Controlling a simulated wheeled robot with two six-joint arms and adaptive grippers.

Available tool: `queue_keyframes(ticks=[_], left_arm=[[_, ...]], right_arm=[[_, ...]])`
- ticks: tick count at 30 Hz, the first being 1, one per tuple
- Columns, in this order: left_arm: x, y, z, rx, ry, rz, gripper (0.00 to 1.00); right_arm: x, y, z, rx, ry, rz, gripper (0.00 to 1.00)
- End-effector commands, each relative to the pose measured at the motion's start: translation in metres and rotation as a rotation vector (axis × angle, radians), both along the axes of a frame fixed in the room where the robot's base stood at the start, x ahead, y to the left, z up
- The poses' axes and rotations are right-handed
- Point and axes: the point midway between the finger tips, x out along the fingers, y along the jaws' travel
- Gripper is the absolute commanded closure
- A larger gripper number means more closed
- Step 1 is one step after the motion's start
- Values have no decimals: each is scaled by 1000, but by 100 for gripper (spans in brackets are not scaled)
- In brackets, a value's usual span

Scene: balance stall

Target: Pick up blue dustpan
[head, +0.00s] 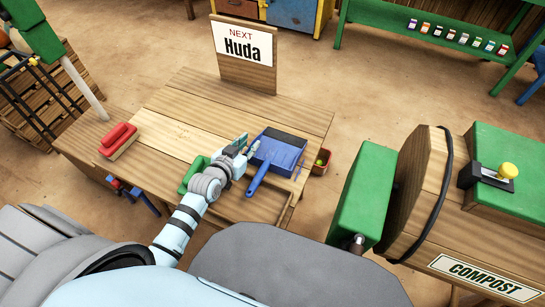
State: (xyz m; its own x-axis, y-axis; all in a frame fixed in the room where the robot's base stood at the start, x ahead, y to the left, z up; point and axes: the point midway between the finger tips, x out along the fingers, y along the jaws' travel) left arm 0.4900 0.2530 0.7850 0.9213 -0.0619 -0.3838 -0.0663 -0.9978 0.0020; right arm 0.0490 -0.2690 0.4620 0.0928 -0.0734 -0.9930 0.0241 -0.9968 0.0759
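The blue dustpan (283,154) lies on the wooden table (180,110), near its right edge. Its pan faces the back and its handle (258,179) points toward me. My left gripper (247,146) is just left of the dustpan, close to where handle and pan join. Its fingertips look apart, with nothing seen between them. I cannot tell whether a finger touches the dustpan. My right gripper is out of view.
A red brush-like block (118,138) lies at the table's left. A green object (192,175) is partly hidden beside my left wrist. A small red container (321,162) sits at the right edge. A "Huda" sign (245,50) stands behind. A wooden compost barrel (415,190) is at right.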

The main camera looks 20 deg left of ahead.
Motion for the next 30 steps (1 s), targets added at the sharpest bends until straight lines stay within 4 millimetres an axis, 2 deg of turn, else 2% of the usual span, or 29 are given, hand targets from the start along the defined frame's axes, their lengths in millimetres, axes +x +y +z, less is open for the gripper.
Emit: queue_keyframes(ticks=[1,2,4,7,12,17,30], left_arm=[[8,-1,-13,0,1,1,74],[12,-1,-18,0,1,1,74],[23,-1,-20,1,0,2,74],[30,-2,-21,1,1,2,74],[30,-2,-19,2,1,1,76],[29,-1,-19,2,1,1,100],[29,-1,-18,2,0,2,100]], right_arm=[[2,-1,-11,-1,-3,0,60],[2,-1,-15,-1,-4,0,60],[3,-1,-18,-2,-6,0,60],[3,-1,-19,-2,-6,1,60],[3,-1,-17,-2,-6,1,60],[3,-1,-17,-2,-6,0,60],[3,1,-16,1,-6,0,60]])
